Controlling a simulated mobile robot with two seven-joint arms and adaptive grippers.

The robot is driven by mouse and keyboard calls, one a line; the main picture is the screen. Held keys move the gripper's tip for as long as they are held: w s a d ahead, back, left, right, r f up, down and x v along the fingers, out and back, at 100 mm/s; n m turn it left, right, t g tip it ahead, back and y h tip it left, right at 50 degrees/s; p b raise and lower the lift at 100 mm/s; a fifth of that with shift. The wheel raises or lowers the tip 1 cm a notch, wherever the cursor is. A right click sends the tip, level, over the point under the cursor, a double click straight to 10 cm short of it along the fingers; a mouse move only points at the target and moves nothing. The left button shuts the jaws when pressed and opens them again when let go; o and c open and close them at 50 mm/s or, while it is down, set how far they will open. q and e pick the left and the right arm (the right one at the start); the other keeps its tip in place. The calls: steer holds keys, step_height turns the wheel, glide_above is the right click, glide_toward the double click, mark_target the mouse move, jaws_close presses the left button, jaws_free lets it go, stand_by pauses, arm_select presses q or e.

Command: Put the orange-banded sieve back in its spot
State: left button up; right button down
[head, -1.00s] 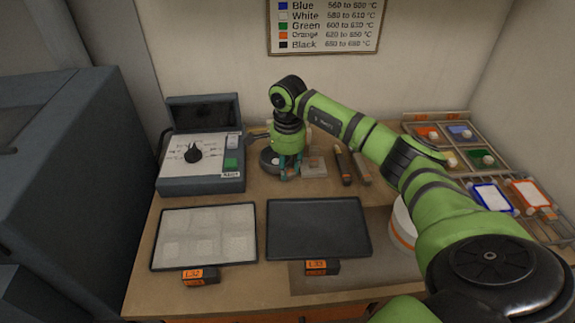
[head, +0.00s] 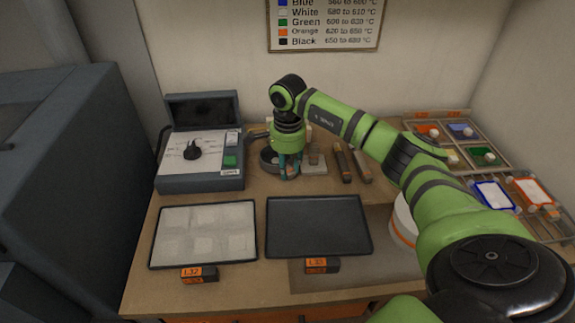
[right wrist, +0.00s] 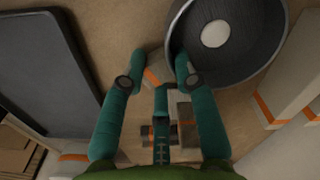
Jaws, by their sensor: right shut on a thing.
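My right gripper (head: 290,174) points down at the back of the table, just right of a dark round bowl (head: 269,160). The bowl (right wrist: 258,62), with a white disc inside, is close beside the right finger. An orange-bordered white panel (head: 531,191) lies on the right rack, beside a blue-bordered one (head: 493,195). My left gripper is not in view.
A grey control box (head: 200,183) stands at the back left. A tray with pale squares (head: 157,238) and an empty dark tray (head: 300,240) lie in front. Brown bars (head: 343,162) lie right of the gripper. A white, orange-banded container (head: 402,222) is partly behind my arm.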

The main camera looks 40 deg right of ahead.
steer(key=shift+f+b, duration=0.25)
steer(key=shift+b, duration=0.05)
stand_by(0.6)
steer(key=c, duration=0.9)
jaws_free()
steer(key=shift+o, duration=0.2)
